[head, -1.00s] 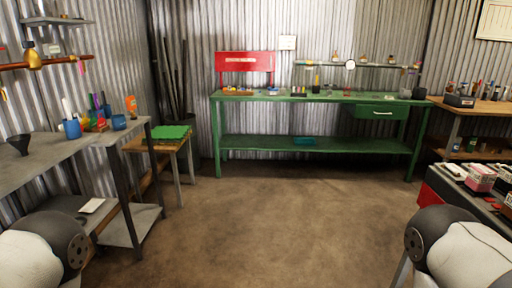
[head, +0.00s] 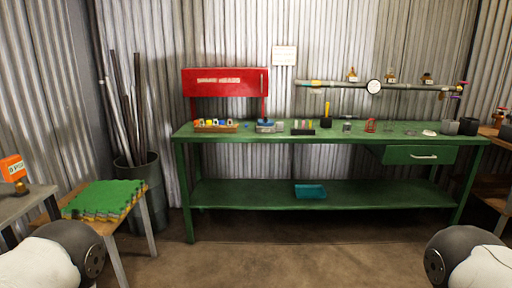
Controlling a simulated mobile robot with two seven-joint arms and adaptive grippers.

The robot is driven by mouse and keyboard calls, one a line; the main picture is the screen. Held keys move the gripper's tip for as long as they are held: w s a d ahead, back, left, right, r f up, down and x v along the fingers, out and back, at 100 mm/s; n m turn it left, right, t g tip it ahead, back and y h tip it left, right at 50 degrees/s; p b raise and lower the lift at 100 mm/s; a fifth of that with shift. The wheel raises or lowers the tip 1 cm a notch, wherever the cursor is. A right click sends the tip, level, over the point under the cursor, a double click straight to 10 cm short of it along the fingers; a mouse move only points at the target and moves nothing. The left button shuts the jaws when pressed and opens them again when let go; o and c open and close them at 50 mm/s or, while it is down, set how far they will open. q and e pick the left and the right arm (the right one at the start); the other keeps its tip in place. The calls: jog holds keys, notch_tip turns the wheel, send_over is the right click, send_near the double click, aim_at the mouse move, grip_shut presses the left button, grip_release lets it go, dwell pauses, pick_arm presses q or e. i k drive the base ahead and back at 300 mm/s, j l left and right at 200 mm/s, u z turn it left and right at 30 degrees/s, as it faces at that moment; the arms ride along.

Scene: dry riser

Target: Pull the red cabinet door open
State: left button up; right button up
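The red cabinet (head: 225,88) is mounted at the back wall above the left part of the green workbench. Its red door faces me and looks closed, with pale lettering across it and a slim vertical handle (head: 262,83) near its right edge. Two red legs run down from it to the bench top. Parts of my two arms show at the bottom left and bottom right corners, well short of the cabinet. Neither gripper is in view.
The green workbench (head: 330,196) stands between me and the cabinet, with small items along its top and a drawer (head: 418,155) at right. The middle floor is open.

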aim_at(210, 82)
jog(key=i+l+u, duration=0.15)
jog(key=i, duration=0.3)
jog(key=i+l+u, duration=0.2)
jog(key=i, duration=0.25)
jog(key=i+l+u, duration=0.15)
jog(key=i+l, duration=0.3)
